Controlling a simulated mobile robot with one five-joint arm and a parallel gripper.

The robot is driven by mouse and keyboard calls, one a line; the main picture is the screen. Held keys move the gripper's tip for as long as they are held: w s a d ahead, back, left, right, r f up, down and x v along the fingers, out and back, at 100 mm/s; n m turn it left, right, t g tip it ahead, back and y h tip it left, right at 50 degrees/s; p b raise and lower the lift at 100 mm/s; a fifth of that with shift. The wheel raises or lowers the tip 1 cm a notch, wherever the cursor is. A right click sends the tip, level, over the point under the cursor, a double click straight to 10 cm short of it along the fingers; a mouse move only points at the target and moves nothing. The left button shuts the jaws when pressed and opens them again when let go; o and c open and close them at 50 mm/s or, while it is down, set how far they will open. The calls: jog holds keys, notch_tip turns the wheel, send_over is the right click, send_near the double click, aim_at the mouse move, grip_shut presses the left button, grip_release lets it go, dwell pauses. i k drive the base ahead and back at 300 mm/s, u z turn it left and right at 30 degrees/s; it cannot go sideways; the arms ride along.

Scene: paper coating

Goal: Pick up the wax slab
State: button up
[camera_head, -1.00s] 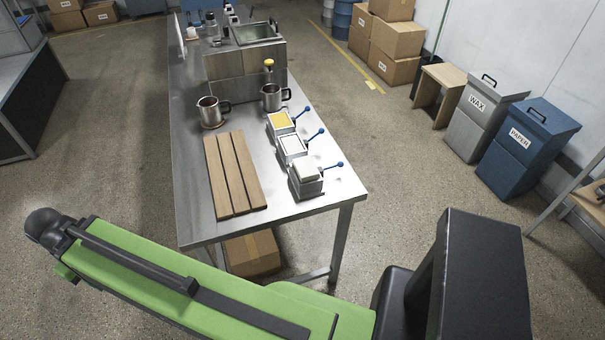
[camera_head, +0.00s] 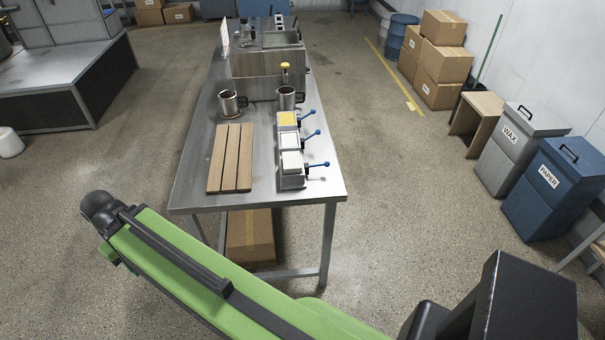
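Three small metal holders with blue levers stand in a row on the right side of the steel table (camera_head: 200,183). The far one has a yellow slab (camera_head: 287,119) on top, the middle one a white slab (camera_head: 289,139), and the near one a thicker whitish slab (camera_head: 292,161). I cannot tell for sure which is the wax slab. My green arm reaches across the bottom of the view, apart from the table's near edge. My gripper is not visible.
Wooden slats (camera_head: 231,158) lie left of the holders. Two metal mugs, one at the left (camera_head: 229,104) and one at the right (camera_head: 286,98), stand behind. A grey WAX bin (camera_head: 515,150) and a blue PAPER bin (camera_head: 550,190) stand right.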

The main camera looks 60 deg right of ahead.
aim_at(292, 160)
jog(key=z, duration=0.2)
jog(key=i, duration=0.9)
jog(key=u, duration=0.1)
